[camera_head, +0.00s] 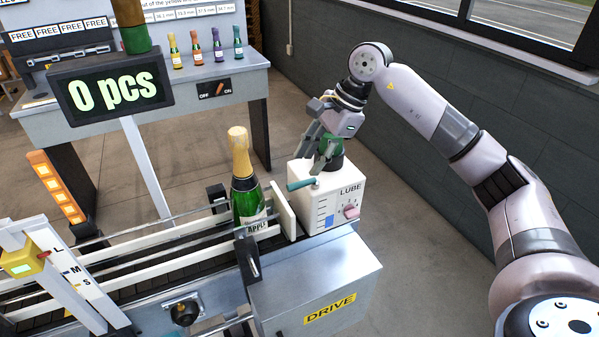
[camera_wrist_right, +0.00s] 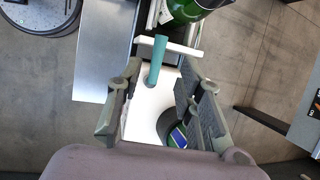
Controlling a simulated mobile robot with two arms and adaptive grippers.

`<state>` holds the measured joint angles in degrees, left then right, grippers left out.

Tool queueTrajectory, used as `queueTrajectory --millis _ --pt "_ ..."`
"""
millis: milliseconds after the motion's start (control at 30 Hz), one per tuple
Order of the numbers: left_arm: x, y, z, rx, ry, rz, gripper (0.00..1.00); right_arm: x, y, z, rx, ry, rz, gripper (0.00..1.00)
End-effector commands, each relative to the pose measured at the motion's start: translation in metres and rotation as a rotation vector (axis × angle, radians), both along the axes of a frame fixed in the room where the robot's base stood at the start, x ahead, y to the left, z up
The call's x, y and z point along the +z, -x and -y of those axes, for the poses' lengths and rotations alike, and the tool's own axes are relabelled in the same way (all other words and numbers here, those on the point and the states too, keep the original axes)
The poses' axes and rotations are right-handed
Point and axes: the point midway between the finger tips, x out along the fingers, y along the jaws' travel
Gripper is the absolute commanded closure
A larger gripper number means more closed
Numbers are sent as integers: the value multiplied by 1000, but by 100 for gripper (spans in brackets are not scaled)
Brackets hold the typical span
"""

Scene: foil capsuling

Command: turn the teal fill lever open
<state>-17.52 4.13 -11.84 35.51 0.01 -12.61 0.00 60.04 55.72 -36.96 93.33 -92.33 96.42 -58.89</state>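The teal fill lever (camera_head: 301,184) is a short bar on top of the white LUBE box (camera_head: 352,193), on its left side. In the head view it points left, toward the bottle. My right gripper (camera_head: 317,158) hangs just above the box, close to the lever. In the right wrist view the lever (camera_wrist_right: 157,60) lies between the two spread fingers of the gripper (camera_wrist_right: 161,72), with its far end past the fingertips. I see no clear contact. A dark round opening (camera_wrist_right: 172,124) with green and blue inside shows near the right finger. My left gripper is out of view.
A green bottle with gold foil (camera_head: 242,185) stands left of the box on the conveyor (camera_head: 150,268). A cream plate (camera_head: 284,211) stands between them. The grey DRIVE housing (camera_head: 325,285) is below. A counter display (camera_head: 112,91) reads 0 pcs.

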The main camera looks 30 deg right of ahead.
Motion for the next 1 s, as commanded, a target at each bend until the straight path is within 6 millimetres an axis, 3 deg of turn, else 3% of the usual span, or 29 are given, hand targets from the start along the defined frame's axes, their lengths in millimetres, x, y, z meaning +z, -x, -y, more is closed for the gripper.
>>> queueTrajectory --millis 167,400,767,1000 --pt "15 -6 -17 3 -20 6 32 -30 -6 -13 2 -1 -5 66" --pt "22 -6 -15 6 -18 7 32 -55 -12 -23 2 -1 -1 66" --pt "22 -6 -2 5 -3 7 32 -60 -13 -24 0 0 0 67" --pt "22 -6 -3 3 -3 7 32 -60 -13 -24 0 0 0 83"
